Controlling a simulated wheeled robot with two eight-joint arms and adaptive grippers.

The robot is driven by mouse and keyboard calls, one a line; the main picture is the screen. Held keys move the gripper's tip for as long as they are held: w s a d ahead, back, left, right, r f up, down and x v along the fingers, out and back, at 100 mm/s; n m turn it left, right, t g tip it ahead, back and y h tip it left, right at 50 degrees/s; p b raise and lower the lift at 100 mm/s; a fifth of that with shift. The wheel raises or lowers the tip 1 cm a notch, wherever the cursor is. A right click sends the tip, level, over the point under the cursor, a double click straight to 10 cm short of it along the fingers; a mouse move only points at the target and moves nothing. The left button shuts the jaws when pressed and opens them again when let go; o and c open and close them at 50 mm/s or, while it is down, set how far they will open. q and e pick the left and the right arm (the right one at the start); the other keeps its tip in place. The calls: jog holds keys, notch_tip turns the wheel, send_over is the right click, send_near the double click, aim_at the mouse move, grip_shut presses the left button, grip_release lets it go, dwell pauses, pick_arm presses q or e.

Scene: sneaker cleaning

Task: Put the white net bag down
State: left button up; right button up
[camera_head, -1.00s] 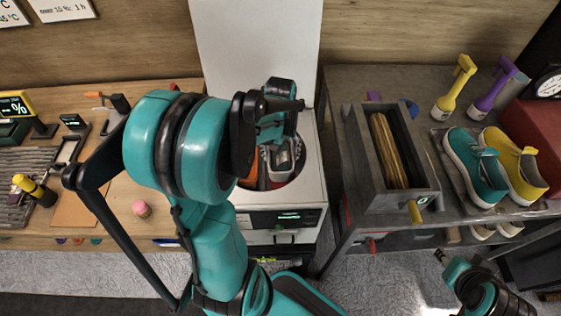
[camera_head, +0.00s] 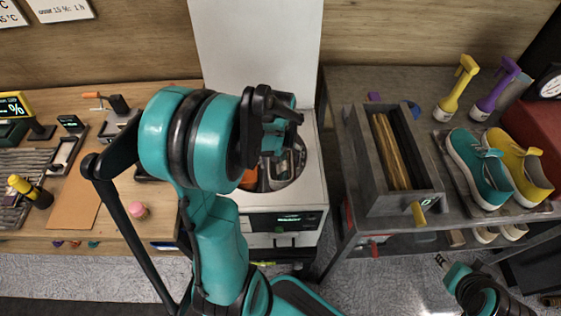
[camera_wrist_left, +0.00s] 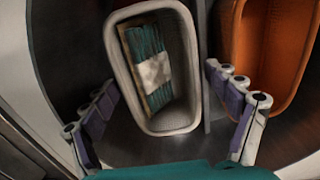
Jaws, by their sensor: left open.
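The white net bag (camera_wrist_left: 186,113) shows in the left wrist view as a pale, open-topped, tub-shaped bag. A bundle of teal laces (camera_wrist_left: 152,65) with a white label lies inside it. The bag rests in the dark round drum (camera_wrist_left: 120,145) of the white washer (camera_head: 316,186). My left gripper (camera_wrist_left: 165,110) is open, with its fingers apart on both sides of the bag. In the head view, my left gripper (camera_head: 276,135) hangs over the drum and hides much of the bag. My right gripper (camera_head: 441,261) is at the lower right, away from the washer; its jaws are unclear.
An orange bag (camera_wrist_left: 262,50) sits beside the white one, past a thin divider (camera_wrist_left: 207,90). A grey box (camera_head: 375,205) stands on the right bench near teal shoes (camera_head: 478,168) and yellow shoes (camera_head: 530,178). The washer's raised lid (camera_head: 255,45) stands behind the drum.

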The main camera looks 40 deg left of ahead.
pick_arm(q)
jog(key=shift+r, duration=0.1)
jog(key=shift+r+p, duration=0.3)
jog(key=shift+r, duration=0.05)
notch_tip(320, 180, up, 11)
jog(key=p, duration=0.4)
jog(key=s+d+r+m+t, duration=0.2)
jog(key=d+m+t, duration=0.1)
jog(key=d, duration=0.5)
jog(key=s+d+r+m+t, duration=0.3)
jog(key=d+m+t, duration=0.1)
jog(key=d, duration=0.4)
jog(key=shift+d+m, duration=0.15)
jog(key=shift+m, duration=0.35)
jog(key=shift+r, duration=0.1)
